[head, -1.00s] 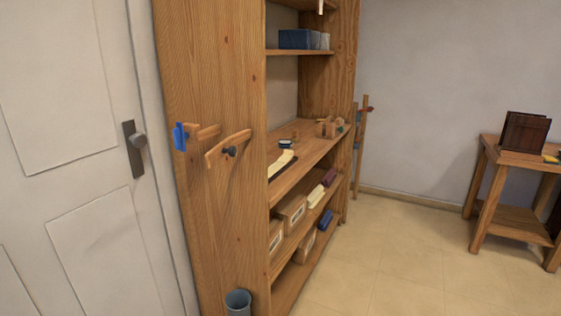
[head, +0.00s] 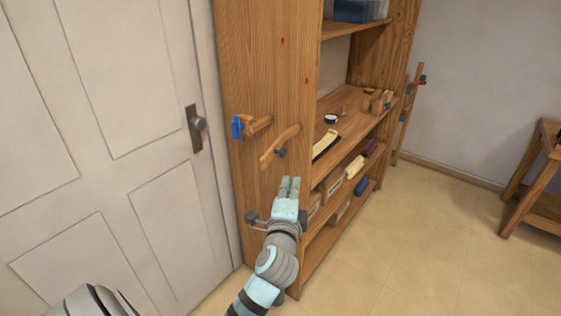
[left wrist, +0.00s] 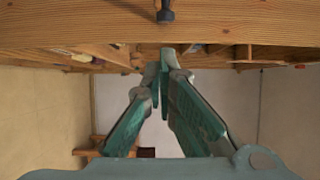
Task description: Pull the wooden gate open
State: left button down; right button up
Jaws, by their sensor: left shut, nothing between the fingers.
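The wooden gate is most likely the slanted wooden bar (head: 278,148) with a small dark knob (head: 281,153) on the side panel of the tall shelf. A bar with a dark knob (left wrist: 165,14) also crosses the top of the left wrist view. My left gripper (head: 290,181) is shut and empty, with its fingertips just below the knob in the head view. In the left wrist view the closed fingers (left wrist: 165,58) point at the wood below the knob; I cannot tell whether they touch it. My right gripper is not in view.
A short wooden piece with a blue part (head: 237,127) sits left of the bar. A white door (head: 110,130) with a dark handle (head: 196,124) stands at the left. The shelf (head: 262,60) holds boxes and small items. Open floor (head: 410,240) lies to the right.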

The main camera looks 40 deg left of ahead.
pick_arm(q)
jog(key=w+a, duration=0.5)
jog(key=a, duration=0.2)
jog(key=shift+w+a, duration=0.3)
jog(key=shift+a, duration=0.1)
jog(key=shift+f, duration=0.1)
